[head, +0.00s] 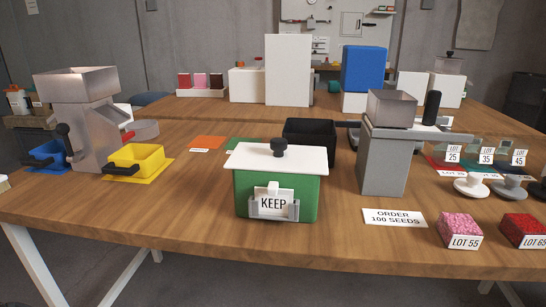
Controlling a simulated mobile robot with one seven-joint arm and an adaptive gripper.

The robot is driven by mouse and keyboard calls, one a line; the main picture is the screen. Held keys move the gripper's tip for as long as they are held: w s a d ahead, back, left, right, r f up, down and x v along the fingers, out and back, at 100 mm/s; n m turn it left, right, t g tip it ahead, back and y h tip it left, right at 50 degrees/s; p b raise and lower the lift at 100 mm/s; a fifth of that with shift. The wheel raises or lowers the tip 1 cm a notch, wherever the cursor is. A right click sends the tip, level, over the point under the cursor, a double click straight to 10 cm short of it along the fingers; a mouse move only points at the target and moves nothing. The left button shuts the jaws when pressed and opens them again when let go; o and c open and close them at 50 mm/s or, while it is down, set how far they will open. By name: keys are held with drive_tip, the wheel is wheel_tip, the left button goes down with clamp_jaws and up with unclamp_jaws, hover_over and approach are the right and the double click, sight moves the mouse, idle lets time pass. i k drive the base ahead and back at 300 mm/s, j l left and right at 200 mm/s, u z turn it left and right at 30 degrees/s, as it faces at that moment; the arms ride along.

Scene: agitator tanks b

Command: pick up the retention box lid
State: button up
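The retention box (227,205) is green and stands near the front middle of the wooden table, with a "KEEP" card in a holder on its front. Its white flat lid (255,161) lies on top and covers the box. The inside of the box is hidden. My gripper is not in this view.
A grey hopper machine (92,135) with blue and yellow trays stands left. A black bin (310,137) sits close behind the lid. A grey stand (383,165) with a metal hopper is to the right. Seed boxes (459,229) lie front right. Table left of the box is clear.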

sight(276, 156)
drive_tip(key=i+l+u, duration=0.1)
drive_tip(key=u, duration=0.6)
drive_tip(key=i+l+u, duration=0.1)
drive_tip(key=l+u, duration=0.15)
drive_tip(key=l, duration=0.35)
drive_tip(key=l+u, duration=0.3)
drive_tip(key=l, duration=1.2)
drive_tip(key=i, duration=0.05)
